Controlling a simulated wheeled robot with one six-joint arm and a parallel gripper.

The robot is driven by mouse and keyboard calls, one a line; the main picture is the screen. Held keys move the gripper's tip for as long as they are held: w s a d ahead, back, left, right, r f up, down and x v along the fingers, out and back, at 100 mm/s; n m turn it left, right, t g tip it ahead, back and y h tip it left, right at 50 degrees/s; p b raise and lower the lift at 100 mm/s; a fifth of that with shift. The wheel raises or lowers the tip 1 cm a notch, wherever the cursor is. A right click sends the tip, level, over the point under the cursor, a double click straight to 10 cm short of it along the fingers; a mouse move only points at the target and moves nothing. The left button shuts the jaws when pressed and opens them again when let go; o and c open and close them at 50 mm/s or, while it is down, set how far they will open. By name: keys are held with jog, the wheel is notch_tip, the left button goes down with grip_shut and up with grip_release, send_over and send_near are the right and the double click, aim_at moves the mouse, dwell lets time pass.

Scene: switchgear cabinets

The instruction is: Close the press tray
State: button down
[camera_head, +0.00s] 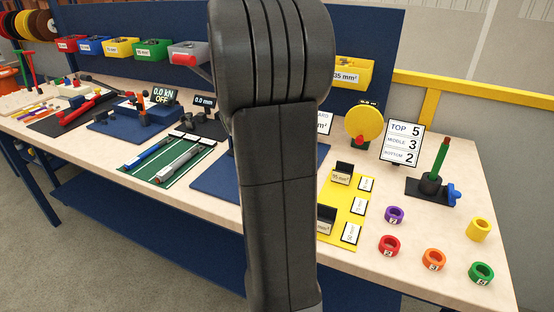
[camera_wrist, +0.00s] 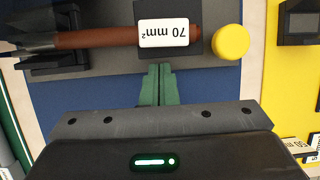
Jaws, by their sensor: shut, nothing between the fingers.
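In the wrist view a grey, tray-like plate (camera_wrist: 112,82) lies across the top. On it are a dark block with a white "70 mm²" label (camera_wrist: 167,33), a brown rod (camera_wrist: 95,38) running left from the block, and a round yellow knob (camera_wrist: 230,42) at the right. I cannot tell for sure which part is the press tray. My gripper (camera_wrist: 159,70) has green fingers, shut together and empty, with tips at the plate's near edge just below the labelled block. Whether they touch is unclear. In the head view my arm hides this spot.
A blue mat (camera_head: 214,182) lies under the work area. A green mat with tools (camera_head: 175,160) is to the left. A yellow board with labelled holders (camera_head: 341,204) and several coloured rings are to the right. A sign (camera_head: 402,144) stands behind.

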jog(key=shift+w+d+r+p, duration=0.1)
jog(key=shift+w+r+p, duration=0.05)
jog(key=shift+w+p, duration=0.15)
jog(key=w+p, duration=0.1)
jog(key=w+d+p, duration=0.1)
jog(key=w, duration=0.1)
jog(key=w+p, duration=0.1)
jog(key=shift+w+d+p, duration=0.15)
jog(key=shift+d+p, duration=0.1)
jog(key=shift+p, duration=0.05)
jog(key=shift+a, duration=0.1)
